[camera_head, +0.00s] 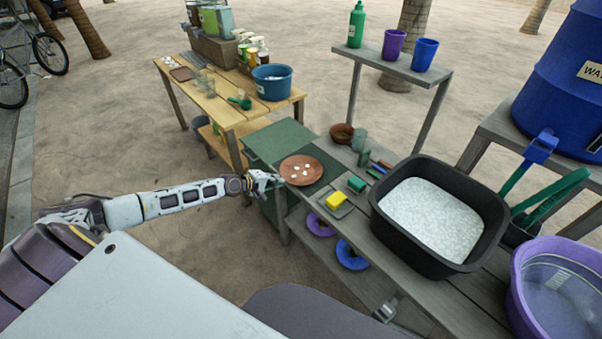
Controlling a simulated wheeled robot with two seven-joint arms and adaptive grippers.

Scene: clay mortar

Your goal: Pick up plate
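A round brown plate (301,173) with several small white pieces on it lies on the green top at the left end of the grey bench. My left gripper (275,181) is at the plate's left edge, very close to it. It is too small in view to tell whether its fingers are apart or closed on the rim. The plate looks flat on the surface. A small grey metal part low in the view, probably my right gripper (386,311), is below the bench's front edge; its fingers are unclear.
A yellow sponge (337,199) and a green block (356,184) lie right of the plate. A black tub (398,232) of white granules stands further right. A brown bowl (342,132) and glass jars are behind. A wooden table (224,113) with a blue basin (272,82) stands back left.

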